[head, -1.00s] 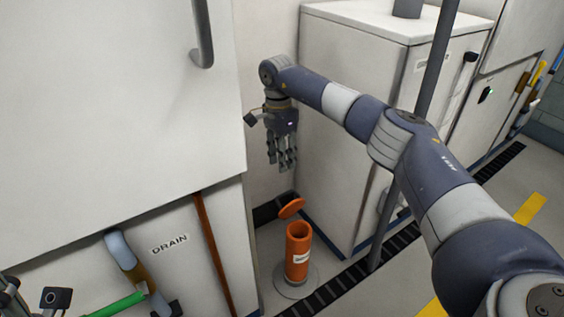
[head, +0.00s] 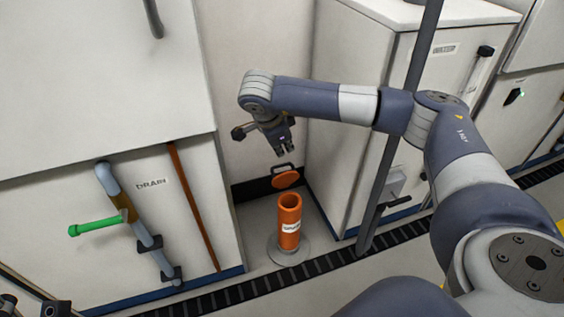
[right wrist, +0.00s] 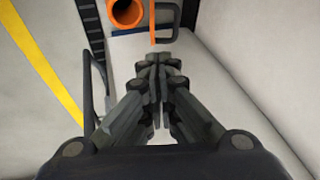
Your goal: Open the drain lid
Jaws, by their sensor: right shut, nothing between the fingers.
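The drain lid (head: 286,180) is an orange disc with a dark loop handle. It stands raised behind the mouth of an upright orange drain pipe (head: 289,229), whose top is uncovered. My right gripper (head: 285,149) is shut and empty, just above the lid's handle in the head view. In the right wrist view its fingertips (right wrist: 157,62) are together, and the lid (right wrist: 153,24) shows edge-on beyond them beside the open pipe (right wrist: 126,12). I see no clear contact with the lid. Dark parts of my left gripper (head: 8,304) show at the lower left corner; its fingers are unclear.
A white cabinet marked DRAIN (head: 152,184) stands left, with a green-handled pipe (head: 98,224). Another white cabinet (head: 347,130) stands right of the pipe. A grey pole (head: 398,145) rises in front of it. A dark floor grate (head: 320,268) runs in front.

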